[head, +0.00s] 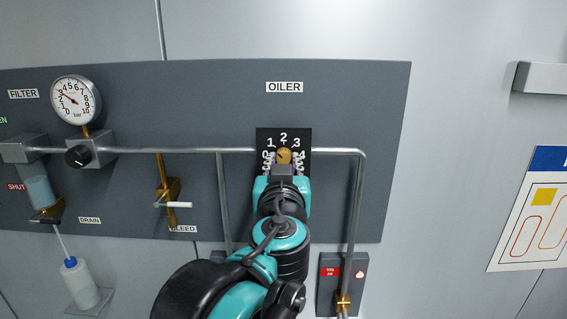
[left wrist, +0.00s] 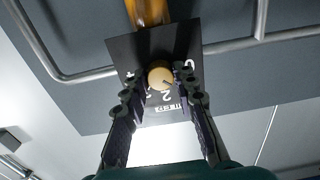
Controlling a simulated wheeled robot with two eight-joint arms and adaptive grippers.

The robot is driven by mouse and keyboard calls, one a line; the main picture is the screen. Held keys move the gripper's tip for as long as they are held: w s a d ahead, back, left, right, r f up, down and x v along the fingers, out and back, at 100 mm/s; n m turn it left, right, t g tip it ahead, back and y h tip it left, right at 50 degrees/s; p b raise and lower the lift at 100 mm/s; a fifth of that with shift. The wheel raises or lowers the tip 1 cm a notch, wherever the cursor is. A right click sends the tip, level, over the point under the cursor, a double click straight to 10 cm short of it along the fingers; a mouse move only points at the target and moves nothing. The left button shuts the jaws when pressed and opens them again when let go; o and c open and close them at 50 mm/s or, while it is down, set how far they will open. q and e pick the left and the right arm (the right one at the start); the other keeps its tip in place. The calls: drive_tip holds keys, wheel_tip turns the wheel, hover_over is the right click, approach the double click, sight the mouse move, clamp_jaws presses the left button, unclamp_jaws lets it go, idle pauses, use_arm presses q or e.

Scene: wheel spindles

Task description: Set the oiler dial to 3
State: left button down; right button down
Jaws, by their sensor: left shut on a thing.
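The oiler dial is a small brass-coloured round knob (head: 284,156) on a black plate (head: 284,135) with white numbers, under the OILER label. It also shows in the left wrist view (left wrist: 160,74), where the plate appears upside down. There, a dark line on the knob points down and right, to the side of the 2 where the 0 lies; the exact number is hard to tell. My left gripper (head: 284,163) is in front of the plate, its two fingers on either side of the knob and shut on it. The fingers partly hide the numbers. My right gripper is not in view.
A metal pipe (head: 200,150) runs behind the plate and bends down at right. A pressure gauge (head: 75,99), a black knob (head: 78,157), a brass bleed valve (head: 172,195) and a white bottle (head: 79,282) are at left. A red-labelled switch box (head: 330,272) is at lower right.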

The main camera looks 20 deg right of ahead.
use_arm(q)
drive_tip(key=shift+m, duration=0.3)
drive_tip(key=m, duration=0.3)
drive_tip(key=shift+m, duration=0.3)
drive_tip(key=m, duration=0.4)
drive_tip(key=shift+a+m, duration=0.1)
drive_tip(key=shift+m, duration=0.2)
drive_tip(key=m, duration=0.4)
drive_tip(key=shift+r+m, duration=0.1)
drive_tip(key=shift+m, duration=2.4)
drive_tip(key=c, duration=1.2)
unclamp_jaws()
